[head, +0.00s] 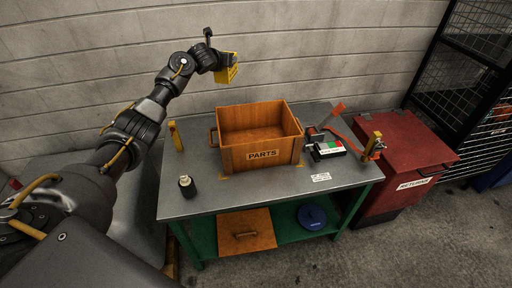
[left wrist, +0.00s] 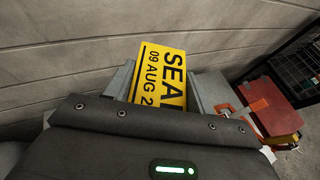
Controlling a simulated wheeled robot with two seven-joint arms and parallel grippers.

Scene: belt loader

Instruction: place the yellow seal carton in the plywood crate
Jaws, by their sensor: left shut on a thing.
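The yellow seal carton (head: 227,68) is held up in the air near the back wall, above and behind the table's left half. It also shows in the left wrist view (left wrist: 159,77), with black lettering "SEA" and "09 AUG 2". My left gripper (head: 219,64) is shut on it, with a finger on either side in the left wrist view. The plywood crate (head: 261,158), marked "PARTS", stands on the table below and to the right of the carton. Its inside looks empty from the head view. My right gripper is not in view.
The grey table (head: 230,200) also bears a small dark jar (head: 187,186), a yellow upright piece (head: 175,136) and a device with red and green parts (head: 328,149). A red returns bin (head: 408,150) stands to the right. A wooden lid (head: 245,232) lies on the lower shelf.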

